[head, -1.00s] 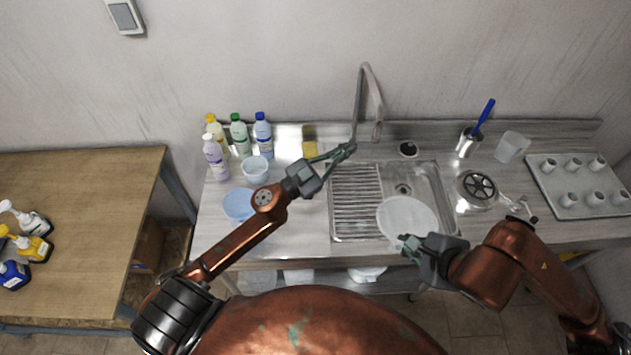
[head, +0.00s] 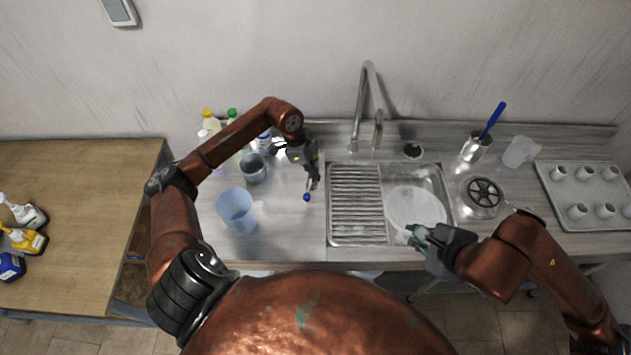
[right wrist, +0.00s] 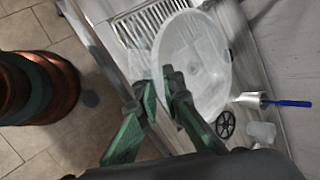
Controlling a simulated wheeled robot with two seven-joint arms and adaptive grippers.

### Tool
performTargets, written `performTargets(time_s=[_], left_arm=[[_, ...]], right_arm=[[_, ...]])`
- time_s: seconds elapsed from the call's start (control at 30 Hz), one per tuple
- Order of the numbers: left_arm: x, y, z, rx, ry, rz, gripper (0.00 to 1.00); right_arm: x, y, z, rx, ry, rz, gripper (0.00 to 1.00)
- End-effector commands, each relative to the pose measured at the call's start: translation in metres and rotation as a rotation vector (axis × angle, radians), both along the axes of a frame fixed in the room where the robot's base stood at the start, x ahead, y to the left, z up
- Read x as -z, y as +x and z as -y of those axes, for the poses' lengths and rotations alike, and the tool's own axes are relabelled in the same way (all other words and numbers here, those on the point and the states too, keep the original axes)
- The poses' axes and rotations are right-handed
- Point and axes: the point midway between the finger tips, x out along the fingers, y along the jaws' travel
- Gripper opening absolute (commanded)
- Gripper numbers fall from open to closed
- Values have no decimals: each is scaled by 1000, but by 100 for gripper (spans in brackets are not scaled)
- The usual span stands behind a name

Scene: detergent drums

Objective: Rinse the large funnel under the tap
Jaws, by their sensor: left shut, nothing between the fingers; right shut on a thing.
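The large funnel (head: 416,205), whitish and translucent, shows its wide round mouth over the sink basin (head: 440,180). My right gripper (head: 418,236) is shut on its near edge. The right wrist view also shows the funnel (right wrist: 195,60) at the fingertips of that gripper (right wrist: 166,84). The funnel hides much of the basin floor. The tall grey tap (head: 363,95) stands behind the sink; I see no water stream. My left gripper (head: 312,182) is shut and empty, pointing down over the counter left of the drainboard. A small blue spot shows by its tips; I cannot tell what it is.
A blue cup (head: 236,208) and a grey-blue one (head: 253,168) stand left of my left gripper, with bottles behind, partly hidden by my arm. A strainer (head: 482,195), a brush holder (head: 474,146), a clear jug (head: 520,151) and a cup tray (head: 590,190) stand right of the sink.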

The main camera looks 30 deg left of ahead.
Motion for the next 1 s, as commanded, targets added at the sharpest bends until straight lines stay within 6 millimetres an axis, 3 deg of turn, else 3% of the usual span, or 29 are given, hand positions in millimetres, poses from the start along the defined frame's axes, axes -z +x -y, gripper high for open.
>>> performTargets(time_s=[0.53, 0.7, 1.0], left_arm=[[93, 9, 29, 2, -4, -2, 0], [85, 0, 4, 3, -3, -1, 0], [83, -4, -8, 6, -3, 0, 0]], right_arm=[[-13, 0, 0, 1, 0, 2, 0], [-22, 0, 0, 2, 0, 3, 0], [-24, 0, 0, 2, 0, 3, 0]])
